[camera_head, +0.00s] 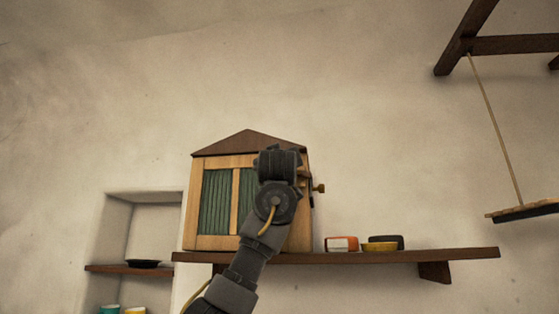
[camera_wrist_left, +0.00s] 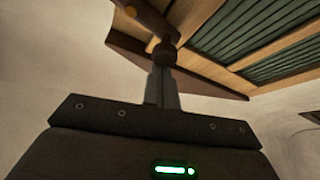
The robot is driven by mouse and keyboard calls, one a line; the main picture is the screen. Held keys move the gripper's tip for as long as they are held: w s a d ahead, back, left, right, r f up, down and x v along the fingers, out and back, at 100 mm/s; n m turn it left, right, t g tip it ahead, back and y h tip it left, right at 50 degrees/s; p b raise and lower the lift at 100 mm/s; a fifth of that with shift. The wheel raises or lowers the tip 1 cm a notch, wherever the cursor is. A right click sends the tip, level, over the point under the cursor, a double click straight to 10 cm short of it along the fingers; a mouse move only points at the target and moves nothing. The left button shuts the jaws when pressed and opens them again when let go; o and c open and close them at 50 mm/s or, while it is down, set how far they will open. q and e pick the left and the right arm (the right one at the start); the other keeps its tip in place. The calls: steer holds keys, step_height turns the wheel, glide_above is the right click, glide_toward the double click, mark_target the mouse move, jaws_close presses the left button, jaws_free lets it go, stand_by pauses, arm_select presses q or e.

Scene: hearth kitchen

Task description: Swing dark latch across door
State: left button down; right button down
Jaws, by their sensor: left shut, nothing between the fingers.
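A small wooden cabinet (camera_head: 216,242) with a dark gabled roof and green slatted panels stands on a wall shelf. My left gripper (camera_head: 279,162) is in front of the right part of its front, and my wrist hides the door edge there. In the left wrist view my gripper (camera_wrist_left: 163,75) is shut and empty. Its fingertips are at a dark rounded piece, beside a brown bar (camera_wrist_left: 150,20) that is probably the latch. Whether they touch it I cannot tell. A brass-coloured knob (camera_head: 319,188) sticks out at the cabinet's right side. My right gripper is not in view.
The brown shelf (camera_head: 460,254) holds an orange-and-white bowl (camera_head: 341,244), a yellow bowl (camera_head: 379,247) and a dark bowl (camera_head: 387,238) right of the cabinet. A niche with a dark dish (camera_head: 144,263) is at left. A hanging board (camera_head: 525,211) is at far right.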

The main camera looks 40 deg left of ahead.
arm_select(q)
step_height(320, 180, up, 4)
steer(key=r+p, duration=0.1)
steer(key=p, duration=0.3)
steer(key=a+b+v, duration=0.1)
steer(key=b+v, duration=0.7)
steer(key=v, duration=0.3)
steer(key=shift+s+f, duration=0.2)
steer(key=shift+f, duration=0.1)
